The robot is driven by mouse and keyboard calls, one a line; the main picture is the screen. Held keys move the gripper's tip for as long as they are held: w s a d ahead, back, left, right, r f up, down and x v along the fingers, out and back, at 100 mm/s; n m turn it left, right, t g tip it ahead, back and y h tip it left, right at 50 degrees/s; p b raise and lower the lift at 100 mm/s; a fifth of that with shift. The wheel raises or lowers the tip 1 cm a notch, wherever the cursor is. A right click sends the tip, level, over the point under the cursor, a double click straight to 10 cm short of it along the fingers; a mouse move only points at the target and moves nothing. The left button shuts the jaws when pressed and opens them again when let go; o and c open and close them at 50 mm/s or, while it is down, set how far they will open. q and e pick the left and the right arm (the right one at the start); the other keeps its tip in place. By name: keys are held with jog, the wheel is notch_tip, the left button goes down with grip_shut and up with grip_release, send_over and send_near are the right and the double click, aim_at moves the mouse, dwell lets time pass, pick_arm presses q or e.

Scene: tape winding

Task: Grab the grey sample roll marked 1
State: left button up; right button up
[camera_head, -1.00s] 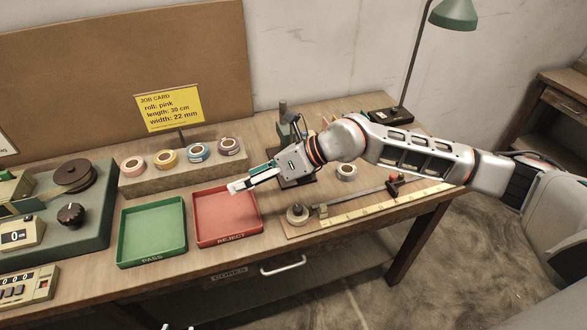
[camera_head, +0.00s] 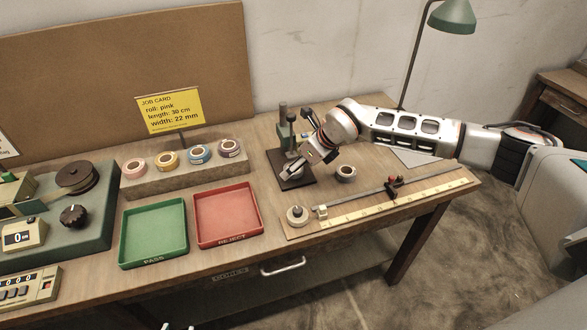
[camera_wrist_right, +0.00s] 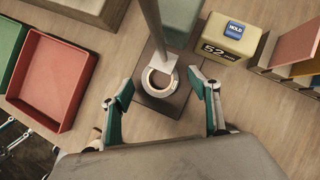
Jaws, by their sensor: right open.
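A pale grey roll (camera_wrist_right: 160,75) lies on the dark base plate (camera_wrist_right: 170,106) of an upright stand (camera_head: 284,132). A dark mark shows on it in the right wrist view, too small to read. My right gripper (camera_head: 310,170) is open and tilted down over the plate. In the right wrist view its fingertips (camera_wrist_right: 160,84) are on either side of the roll, with visible gaps. Another pale roll (camera_head: 345,173) with a dark centre lies on the table right of the stand; its mark cannot be read. Only small tips of my left gripper (camera_head: 178,327) show at the bottom edge.
A red REJECT tray (camera_head: 228,239) and green PASS tray (camera_head: 152,260) lie to the left. Several coloured rolls sit on a block (camera_head: 185,181). A measuring rail (camera_head: 380,205) lies in front. A yellow display box (camera_wrist_right: 228,38) stands close behind the plate.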

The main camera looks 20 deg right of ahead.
jog(key=shift+w+a+f, duration=0.15)
jog(key=shift+w+f, duration=0.05)
jog(key=shift+f, duration=0.2)
jog(key=c, duration=1)
jog(key=shift+o, duration=0.2)
jog(key=shift+r, duration=0.1)
